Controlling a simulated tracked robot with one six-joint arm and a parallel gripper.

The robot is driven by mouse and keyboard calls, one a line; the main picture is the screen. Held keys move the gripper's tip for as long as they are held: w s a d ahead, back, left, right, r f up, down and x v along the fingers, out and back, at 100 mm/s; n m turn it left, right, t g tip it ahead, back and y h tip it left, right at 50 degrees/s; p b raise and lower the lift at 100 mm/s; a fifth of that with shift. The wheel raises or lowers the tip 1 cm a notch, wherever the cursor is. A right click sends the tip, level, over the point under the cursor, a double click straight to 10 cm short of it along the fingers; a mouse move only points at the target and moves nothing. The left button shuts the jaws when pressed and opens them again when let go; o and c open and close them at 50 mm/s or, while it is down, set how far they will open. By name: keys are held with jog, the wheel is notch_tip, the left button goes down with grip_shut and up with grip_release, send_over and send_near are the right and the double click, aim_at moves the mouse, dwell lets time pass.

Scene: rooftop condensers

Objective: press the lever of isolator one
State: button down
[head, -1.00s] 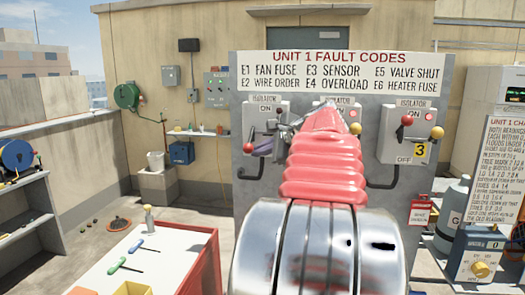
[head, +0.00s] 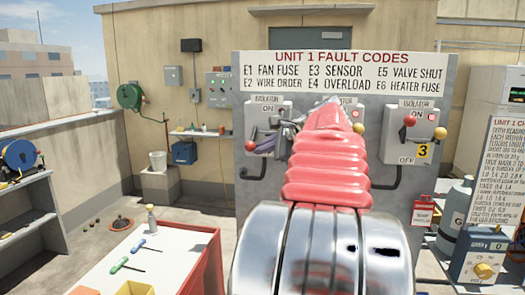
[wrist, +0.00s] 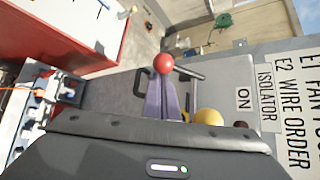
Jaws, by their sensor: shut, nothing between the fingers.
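The left isolator (head: 257,122) on the grey panel has an "ON" label; its number plate is hidden, so I cannot read which isolator it is. Its lever's red ball (head: 250,145) hangs at the box's lower left. The red ball (wrist: 164,64) shows in the wrist view just beyond my fingertips; I cannot tell whether they touch. My gripper (head: 268,143) is shut and empty, its purple fingers in front of this box. The fingers also show in the wrist view (wrist: 164,95). My red-sleeved arm hides most of the middle isolator.
The right isolator (head: 408,133), marked 3, has a red-ball lever and a yellow ball. A yellow ball (wrist: 207,118) stands close beside my fingers in the wrist view. A red-sided bench (head: 205,265) with tools stands at lower left. Dark conduit (head: 256,172) bends below the left box.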

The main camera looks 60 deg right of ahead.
jog(key=shift+s+a+r, duration=0.1)
jog(key=shift+a+r, duration=0.2)
jog(key=shift+r, duration=0.45)
jog(key=shift+s+a+r, duration=0.1)
jog(key=shift+a+r, duration=0.15)
jog(key=shift+r, duration=0.55)
jog(key=v, duration=1.3)
jog(key=shift+s, duration=0.3)
jog(key=shift+a, duration=0.1)
jog(key=w+d+f, duration=0.2)
jog(key=w+f, duration=0.1)
jog(key=f, duration=0.2)
jog(key=shift+w+d+f, duration=0.3)
jog(key=shift+w, duration=0.05)
